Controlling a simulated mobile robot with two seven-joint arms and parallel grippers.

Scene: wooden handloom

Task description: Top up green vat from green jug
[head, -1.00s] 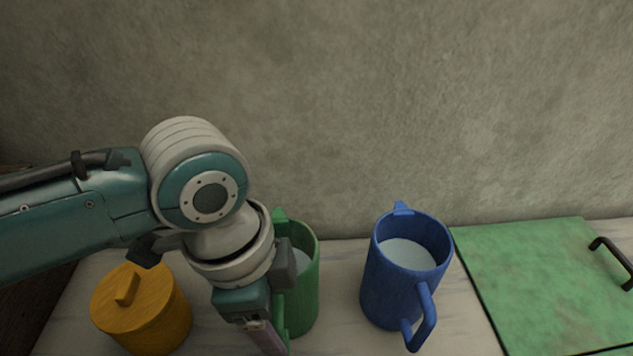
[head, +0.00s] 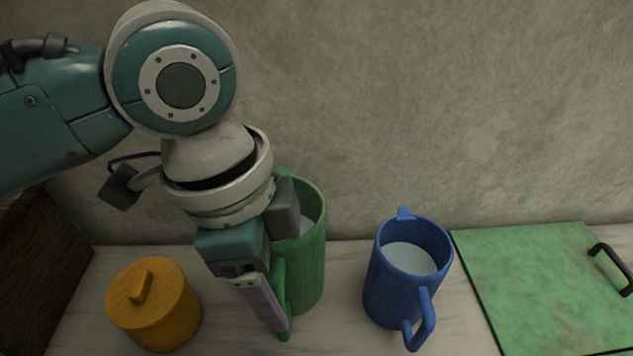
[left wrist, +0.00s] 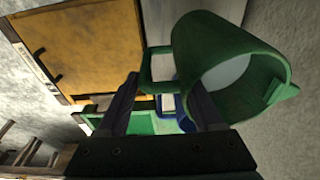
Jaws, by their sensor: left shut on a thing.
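The green jug (head: 307,255) stands upright between the yellow pot and the blue jug, with pale liquid inside. It appears raised a little above the counter. My left gripper (head: 265,308) is shut on its handle, and my wrist hides the jug's left side. The left wrist view shows the jug (left wrist: 228,65) from above its rim, with its handle between the fingers of my left gripper (left wrist: 160,100). A flat green panel (head: 545,285) with a black handle lies at the right; I cannot tell whether it covers the green vat. My right gripper is not in view.
A blue jug (head: 395,290) with pale liquid stands right of the green jug, its handle toward the front. A lidded yellow pot (head: 155,310) stands at the left. The grey wall (head: 420,110) rises close behind the pale counter (head: 345,300).

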